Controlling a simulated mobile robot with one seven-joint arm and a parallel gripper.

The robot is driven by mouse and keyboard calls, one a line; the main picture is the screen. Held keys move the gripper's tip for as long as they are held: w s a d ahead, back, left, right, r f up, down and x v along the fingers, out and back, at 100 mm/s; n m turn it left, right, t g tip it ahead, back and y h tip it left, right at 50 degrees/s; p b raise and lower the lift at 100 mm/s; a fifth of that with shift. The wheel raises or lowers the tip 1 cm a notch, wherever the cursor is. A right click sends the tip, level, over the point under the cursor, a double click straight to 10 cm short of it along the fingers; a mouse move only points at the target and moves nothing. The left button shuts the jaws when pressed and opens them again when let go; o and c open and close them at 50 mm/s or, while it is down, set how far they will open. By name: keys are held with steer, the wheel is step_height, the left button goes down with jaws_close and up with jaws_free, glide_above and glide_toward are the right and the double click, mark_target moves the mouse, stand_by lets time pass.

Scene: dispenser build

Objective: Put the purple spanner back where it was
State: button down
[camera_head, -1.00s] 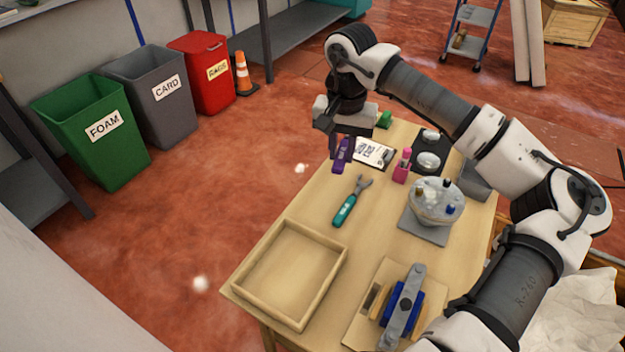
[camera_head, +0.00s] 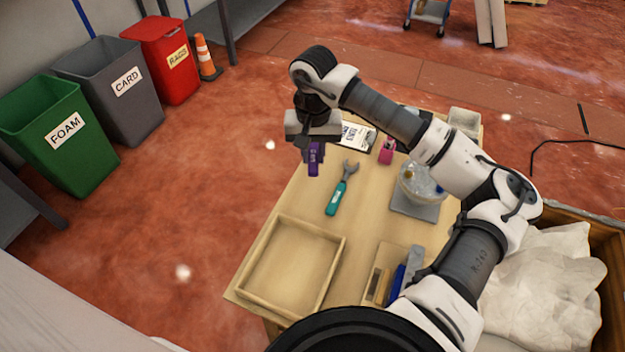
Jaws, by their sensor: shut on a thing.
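My gripper (camera_head: 311,148) points down over the far left edge of the wooden table (camera_head: 305,207). It is shut on the purple spanner (camera_head: 314,162), which hangs below the fingers. The spanner's upper end is hidden by the gripper. A teal spanner (camera_head: 338,197) with a grey open jaw lies on the table below and to the right of it. An empty shallow wooden tray (camera_head: 341,252) is at the table's near left corner.
A clear round dispenser (camera_head: 420,182) on a grey base (camera_head: 414,206), a pink item (camera_head: 386,154) and a printed card (camera_head: 357,136) stand to the right. A blue fixture (camera_head: 396,284) is at the near right, partly behind my arm. Bare table surrounds the teal spanner.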

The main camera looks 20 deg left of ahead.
mark_target(313, 194)
step_height(313, 194, down, 11)
steer(key=shift+p, duration=1.25)
steer(key=shift+f, duration=0.4)
steer(key=shift+f+b, duration=0.2)
steer(key=shift+b, duration=0.1)
steer(key=c, duration=1.3)
jaws_free()
steer(key=shift+o, duration=0.2)
steer(key=shift+r, duration=0.15)
steer(key=shift+r+p, duration=0.2)
steer(key=shift+p, duration=0.25)
step_height(313, 194, up, 12)
steer(key=b, duration=0.3)
steer(key=shift+f, duration=0.1)
steer(key=shift+s+f, duration=0.1)
